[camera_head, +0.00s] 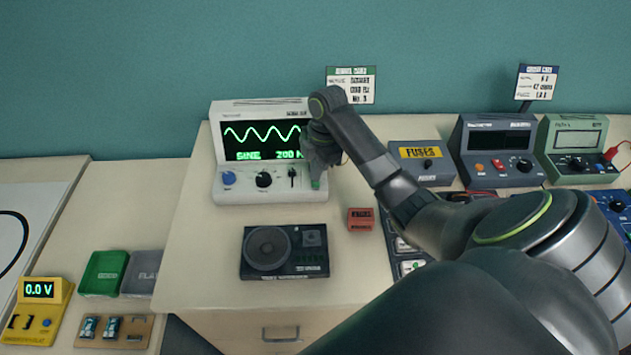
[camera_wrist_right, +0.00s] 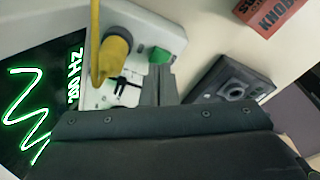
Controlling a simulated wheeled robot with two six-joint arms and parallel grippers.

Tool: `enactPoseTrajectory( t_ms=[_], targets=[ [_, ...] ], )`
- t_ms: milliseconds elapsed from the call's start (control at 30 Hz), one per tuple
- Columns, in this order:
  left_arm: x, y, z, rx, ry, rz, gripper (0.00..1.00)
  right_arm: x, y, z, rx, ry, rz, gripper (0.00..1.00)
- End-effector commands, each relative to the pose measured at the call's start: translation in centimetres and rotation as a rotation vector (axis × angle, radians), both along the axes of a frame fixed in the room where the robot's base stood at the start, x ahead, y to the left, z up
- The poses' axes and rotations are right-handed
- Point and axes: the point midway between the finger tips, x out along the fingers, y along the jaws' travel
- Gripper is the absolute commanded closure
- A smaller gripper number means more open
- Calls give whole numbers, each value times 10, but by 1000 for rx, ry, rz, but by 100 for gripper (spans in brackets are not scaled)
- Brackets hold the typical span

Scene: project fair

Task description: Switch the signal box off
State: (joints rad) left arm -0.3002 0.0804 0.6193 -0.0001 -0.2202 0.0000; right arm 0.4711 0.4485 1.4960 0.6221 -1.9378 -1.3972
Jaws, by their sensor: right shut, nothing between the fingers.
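The signal box (camera_head: 232,187) is a white unit at the back of the table. Its dark screen (camera_head: 262,136) is lit with a green sine wave and the words SINE and 200 HZ. Its front has a blue knob, a black knob, a small black lever (camera_head: 292,174) and a green button (camera_head: 316,184). My right gripper (camera_head: 318,168) is shut and empty at the box's right end. In the right wrist view my fingertips (camera_wrist_right: 160,78) are close to the green button (camera_wrist_right: 158,56); I cannot tell whether they touch. My left gripper is out of view.
A yellow plug with a cable (camera_wrist_right: 115,52) shows on the box in the wrist view. A black speaker unit (camera_head: 286,252) and a red block (camera_head: 360,219) lie in front. Meters (camera_head: 497,150) stand right. A sign (camera_head: 352,84) stands behind. The table left of the speaker is clear.

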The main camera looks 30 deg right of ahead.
Motion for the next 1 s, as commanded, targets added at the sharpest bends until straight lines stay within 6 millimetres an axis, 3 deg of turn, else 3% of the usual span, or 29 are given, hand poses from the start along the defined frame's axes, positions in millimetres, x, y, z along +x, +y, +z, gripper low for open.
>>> enactPoseTrajectory(
  t_ms=[1000],
  targets=[
    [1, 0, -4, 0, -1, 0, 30, 0, 0, -8, 0, 1, 0, 100]
  ],
)
